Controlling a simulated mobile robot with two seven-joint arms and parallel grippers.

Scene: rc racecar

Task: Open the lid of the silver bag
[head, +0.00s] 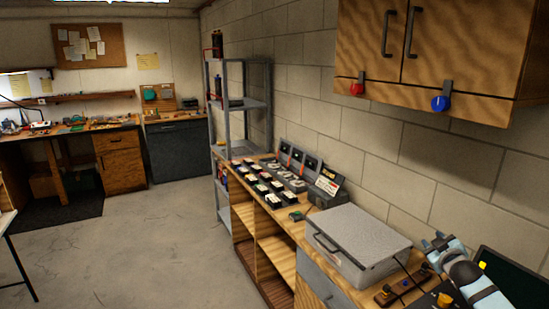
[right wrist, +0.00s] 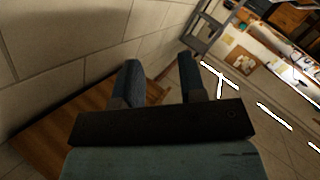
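The silver bag (head: 360,236) is a grey, box-shaped case with a flat speckled lid and a dark handle on its left-front side. It lies on the wooden counter at the lower right of the head view, and its lid looks shut. My right gripper (head: 435,241) is to the right of the bag, near the wall, apart from it. In the right wrist view its two fingers (right wrist: 160,85) are spread with nothing between them. The bag cannot be made out in that view. My left gripper is not in view.
A wooden wall cabinet (head: 440,50) with red and blue hanging items overhangs the counter. Small battery-like boxes and chargers (head: 265,185) stand left of the bag. A dark screen (head: 510,285) and a small wooden block (head: 400,291) are near my right arm.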

